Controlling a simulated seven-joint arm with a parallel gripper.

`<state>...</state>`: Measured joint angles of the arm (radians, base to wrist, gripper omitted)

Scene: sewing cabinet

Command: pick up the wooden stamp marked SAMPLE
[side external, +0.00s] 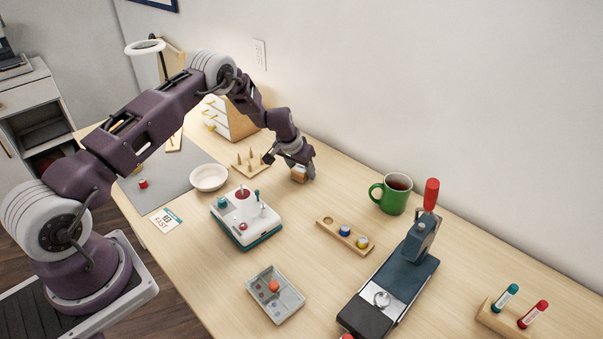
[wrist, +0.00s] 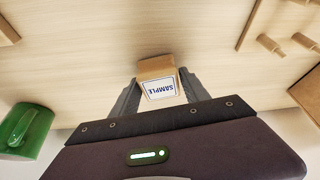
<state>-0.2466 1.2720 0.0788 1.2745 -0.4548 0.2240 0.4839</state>
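The wooden stamp (wrist: 158,69) is a small tan block with a white label reading SAMPLE, upside down in the wrist view. In the side external view the stamp (side external: 298,174) sits under my gripper (side external: 302,173), at the back of the table. In the wrist view the fingers of my gripper (wrist: 158,84) lie along both sides of the stamp, with no clear gap, so it looks shut on it. The stamp is at or very near the tabletop; I cannot tell whether it is touching. Its lower part is hidden.
A pegged wooden board (side external: 249,168) stands left of the stamp. A wooden tray with spools (side external: 345,236) and a green mug (side external: 393,197) stand to the right. A white and teal device (side external: 243,219) and a white bowl (side external: 208,178) are nearer the front. The wall rises behind.

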